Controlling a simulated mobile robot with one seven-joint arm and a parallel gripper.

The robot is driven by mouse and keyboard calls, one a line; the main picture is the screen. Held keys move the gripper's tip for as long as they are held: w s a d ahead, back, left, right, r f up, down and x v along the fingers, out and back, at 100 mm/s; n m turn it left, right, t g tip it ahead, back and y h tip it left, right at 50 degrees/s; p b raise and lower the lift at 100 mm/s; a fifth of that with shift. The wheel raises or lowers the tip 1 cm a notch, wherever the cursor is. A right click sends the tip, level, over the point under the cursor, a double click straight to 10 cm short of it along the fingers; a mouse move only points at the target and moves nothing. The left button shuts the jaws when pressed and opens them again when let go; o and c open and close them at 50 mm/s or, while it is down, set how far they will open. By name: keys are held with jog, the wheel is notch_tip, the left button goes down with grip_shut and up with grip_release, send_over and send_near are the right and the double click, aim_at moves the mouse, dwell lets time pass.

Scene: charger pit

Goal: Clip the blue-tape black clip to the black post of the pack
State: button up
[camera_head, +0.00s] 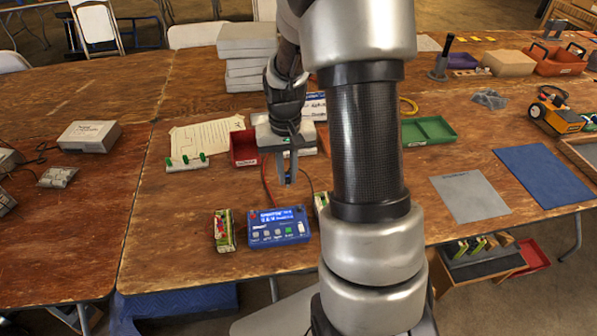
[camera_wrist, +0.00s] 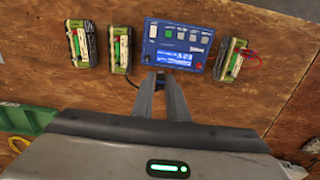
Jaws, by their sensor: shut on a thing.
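The blue charger (camera_head: 278,226) lies on the wooden table; it also shows in the wrist view (camera_wrist: 180,42). A pack (camera_head: 224,231) lies left of it, and in the wrist view this pack (camera_wrist: 231,62) has a red lead at it. Two more packs, the near one (camera_wrist: 120,50) and the outer one (camera_wrist: 82,48), lie on the charger's other side. My gripper (camera_head: 288,182) hangs above the table behind the charger, its fingers (camera_wrist: 164,76) shut on a small dark clip, mostly hidden between the tips. Its blue tape and the black posts are too small to make out.
A red bin (camera_head: 243,147) and stacked grey boxes (camera_head: 248,50) stand behind. A green tray (camera_head: 428,131), grey mat (camera_head: 470,197) and blue mat (camera_head: 543,177) lie to the right. My arm hides part of the table.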

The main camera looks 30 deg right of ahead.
jog(key=w+a, duration=0.3)
jog(key=a, duration=0.6)
jog(key=w+a+f+b, duration=0.1)
jog(key=w+a, duration=0.1)
jog(key=a, duration=0.7)
jog(key=shift+w+f, duration=0.2)
jog(key=shift+w, duration=0.2)
jog(key=shift+f, duration=0.2)
jog(key=shift+f+b, duration=2.35)
jog(key=shift+f, duration=1)
jog(key=shift+f, duration=0.15)
jog(key=o, duration=0.9)
